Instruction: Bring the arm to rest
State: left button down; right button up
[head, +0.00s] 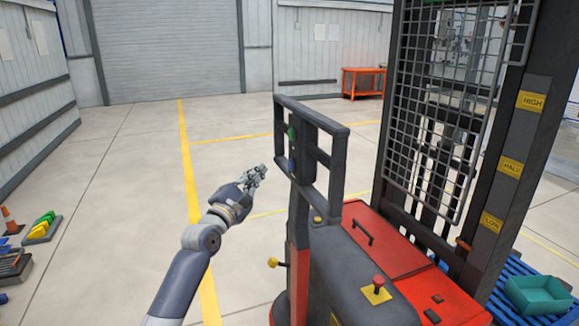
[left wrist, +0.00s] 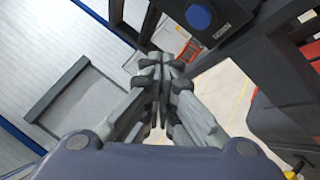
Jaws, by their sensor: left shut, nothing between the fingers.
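My left arm comes in from the bottom left in the head view. Its gripper (head: 255,177) is shut and empty, in the air just left of the upright frame (head: 312,116) of a red and dark grey stacker truck (head: 385,262). The fingers also show closed together in the left wrist view (left wrist: 160,68). A green button (head: 291,133) and a blue button (head: 291,166) sit on the frame. The blue button (left wrist: 199,15) appears beyond the fingertips at the upper right in the left wrist view, apart from them. My right gripper is not in view.
The truck's mesh guard (head: 440,110) and mast (head: 510,150) stand at the right, beside a teal bin (head: 540,295) on a blue pallet. A yellow knob (head: 273,262) sticks out low on the truck. Colored items and an orange cone (head: 10,220) lie far left. Open floor surrounds the arm's left side.

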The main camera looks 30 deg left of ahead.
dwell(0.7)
